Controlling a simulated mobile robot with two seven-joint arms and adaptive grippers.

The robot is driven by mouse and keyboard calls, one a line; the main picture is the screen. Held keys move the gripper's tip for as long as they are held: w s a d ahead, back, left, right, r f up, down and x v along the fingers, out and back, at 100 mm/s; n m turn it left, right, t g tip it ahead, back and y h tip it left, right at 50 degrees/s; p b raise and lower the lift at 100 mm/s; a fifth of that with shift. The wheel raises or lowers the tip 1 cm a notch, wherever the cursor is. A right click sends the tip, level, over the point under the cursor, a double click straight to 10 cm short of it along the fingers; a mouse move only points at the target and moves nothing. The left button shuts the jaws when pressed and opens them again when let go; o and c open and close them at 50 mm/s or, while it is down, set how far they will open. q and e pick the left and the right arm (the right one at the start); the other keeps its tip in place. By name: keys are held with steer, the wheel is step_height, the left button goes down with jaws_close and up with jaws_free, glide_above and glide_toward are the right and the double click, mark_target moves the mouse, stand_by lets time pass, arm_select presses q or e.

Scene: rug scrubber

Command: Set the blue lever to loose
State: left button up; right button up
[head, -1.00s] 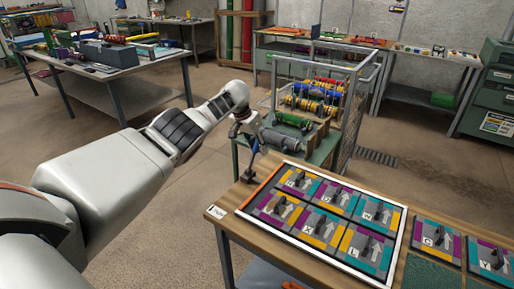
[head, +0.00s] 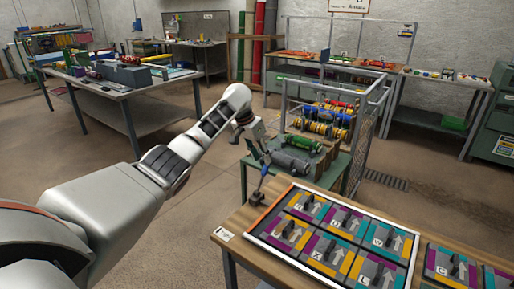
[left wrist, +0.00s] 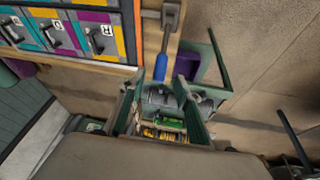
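The blue lever (head: 264,182) stands on a small mount at the left back edge of the wooden bench (head: 236,219). It leans a little to the right in the head view. In the left wrist view its blue grip (left wrist: 162,66) sits on a grey metal shaft. My left gripper (head: 262,154) is just above the lever's top. In the left wrist view my left gripper (left wrist: 160,82) has its fingers apart, with the grip's end between or just in front of the tips; contact cannot be told. My right gripper is out of view. No loose marking is readable.
A framed panel (head: 252,237) of lettered, coloured switch tiles lies on the bench right of the lever. A green cart (head: 343,160) with grey and green cylinders stands behind the gripper, beside a metal mesh frame (head: 372,105). Open floor lies left of the bench.

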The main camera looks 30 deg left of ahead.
arm_select(q)
steer(key=shift+v, duration=2.4)
